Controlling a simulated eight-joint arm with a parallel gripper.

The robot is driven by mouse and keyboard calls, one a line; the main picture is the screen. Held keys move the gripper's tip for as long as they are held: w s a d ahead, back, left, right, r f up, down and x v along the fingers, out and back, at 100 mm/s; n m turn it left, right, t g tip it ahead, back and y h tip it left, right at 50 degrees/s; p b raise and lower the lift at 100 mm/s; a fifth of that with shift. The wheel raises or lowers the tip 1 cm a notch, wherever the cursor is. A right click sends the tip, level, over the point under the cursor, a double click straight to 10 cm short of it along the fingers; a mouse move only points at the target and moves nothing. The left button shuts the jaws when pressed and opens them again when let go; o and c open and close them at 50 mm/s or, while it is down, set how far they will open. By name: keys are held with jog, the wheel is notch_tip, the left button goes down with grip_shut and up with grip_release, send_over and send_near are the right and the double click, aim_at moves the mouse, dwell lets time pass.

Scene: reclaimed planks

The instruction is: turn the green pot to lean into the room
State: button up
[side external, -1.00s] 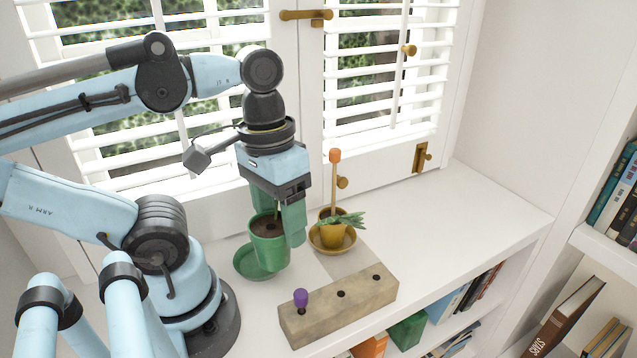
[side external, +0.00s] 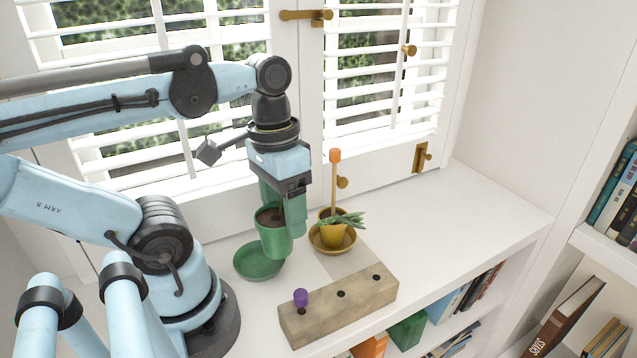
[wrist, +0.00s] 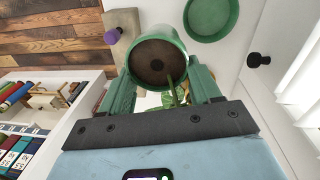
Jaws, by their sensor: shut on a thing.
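The green pot (side external: 273,242) with dark soil is held between the green fingers of my gripper (side external: 282,212), in the side view. It is raised above its green saucer (side external: 257,262), which stands bare on the white sill to the pot's left. The pot looks close to upright in the side view.
A yellow pot (side external: 331,236) with a plant and an orange-tipped stick stands on a saucer close right of the gripper. A wooden block (side external: 340,306) with holes and a purple knob (side external: 300,298) lies in front. The sill (side external: 455,220) is clear at right.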

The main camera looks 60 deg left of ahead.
jog(key=shift+s+a+f+m, duration=0.2)
jog(key=shift+a+f+m, duration=0.25)
jog(key=shift+a+f, duration=1.1)
jog(key=shift+s+a+f+m, duration=0.15)
jog(key=shift+a+f+m, duration=0.35)
jog(key=shift+a+f, duration=1)
jog(key=shift+s+a+f+m, duration=0.2)
jog(key=shift+a+f+m, duration=0.5)
jog(key=shift+f, duration=1.45)
jog(key=shift+a+n, duration=0.25)
jog(key=o, duration=1.5)
jog(key=shift+c, duration=0.2)
jog(key=shift+r, duration=0.1)
notch_tip(320, 180, up, 12)
jog(key=a, duration=0.1)
jog(key=shift+d+f, duration=0.15)
jog(key=shift+f, duration=1.85)
jog(key=shift+d+f, duration=0.2)
jog(key=shift+f, duration=1.85)
jog(key=shift+d+f, duration=0.15)
jog(key=shift+f, duration=1.85)
